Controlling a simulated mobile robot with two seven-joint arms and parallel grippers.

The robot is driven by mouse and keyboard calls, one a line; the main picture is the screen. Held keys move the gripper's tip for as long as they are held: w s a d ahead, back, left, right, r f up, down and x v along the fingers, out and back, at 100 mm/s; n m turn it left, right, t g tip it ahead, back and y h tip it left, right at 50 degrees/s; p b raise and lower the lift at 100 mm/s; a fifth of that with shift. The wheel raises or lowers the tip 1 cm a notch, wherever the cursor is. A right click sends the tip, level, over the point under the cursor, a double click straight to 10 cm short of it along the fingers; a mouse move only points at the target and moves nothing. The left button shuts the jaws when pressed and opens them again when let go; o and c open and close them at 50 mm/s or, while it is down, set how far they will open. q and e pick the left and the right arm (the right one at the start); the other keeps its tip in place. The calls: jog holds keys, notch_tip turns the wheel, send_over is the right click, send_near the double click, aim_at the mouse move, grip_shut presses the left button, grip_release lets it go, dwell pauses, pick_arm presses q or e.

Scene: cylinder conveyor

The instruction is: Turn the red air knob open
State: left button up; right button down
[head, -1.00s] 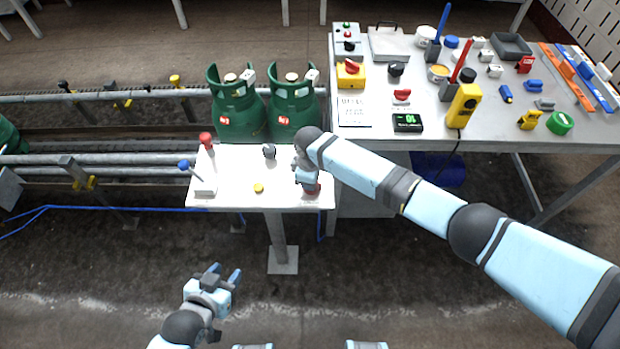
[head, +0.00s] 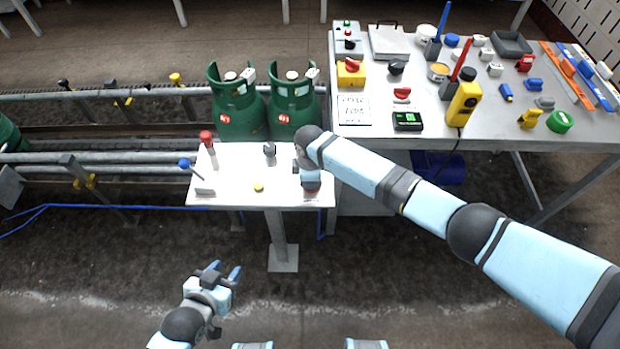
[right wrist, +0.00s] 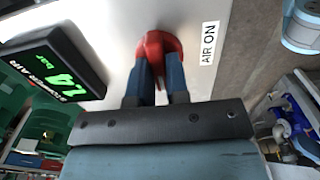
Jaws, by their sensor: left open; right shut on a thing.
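The red air knob (right wrist: 156,46) shows in the right wrist view on the pale table top, beside a white label (right wrist: 209,43) reading "AIR ON". My right gripper (right wrist: 158,84) is shut on the knob, its two blue fingers on either side of it. In the head view my right gripper (head: 311,181) is at the right end of the small white table (head: 225,165) and hides most of the knob. My left gripper (head: 223,273) is open and empty, low in front of the table.
A black display (right wrist: 55,65) with green digits stands near the knob. The small table also carries a red-topped lever (head: 206,138), a blue-topped lever (head: 186,163), a black knob (head: 269,149) and a yellow button (head: 258,187). Green gas cylinders (head: 240,115) stand behind.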

jog(key=c, duration=1.1)
grip_release()
notch_tip(320, 180, up, 14)
jog(key=shift+f, duration=0.1)
jog(key=s+d+f+m+t+y+p, duration=0.15)
jog(key=s+f+m+t+y, duration=0.25)
jog(key=s+f+m+y, duration=0.45)
jog(key=s+d+m+t+h+p, duration=0.1)
jog(key=s+d+m+t, duration=0.1)
jog(key=s+d, duration=0.4)
jog(key=s+d+r+m+t+h+p, duration=0.1)
jog(key=s+d+m+t+h, duration=0.1)
jog(key=s+d, duration=0.4)
jog(key=s+d+m+t+h+p, duration=0.1)
jog(key=s+d+m+t+h, duration=0.1)
jog(key=s+d, duration=0.4)
jog(key=shift+s+d+r+m+t, duration=0.25)
jog(key=shift+s+d+m+t, duration=0.15)
jog(key=shift+t, duration=0.1)
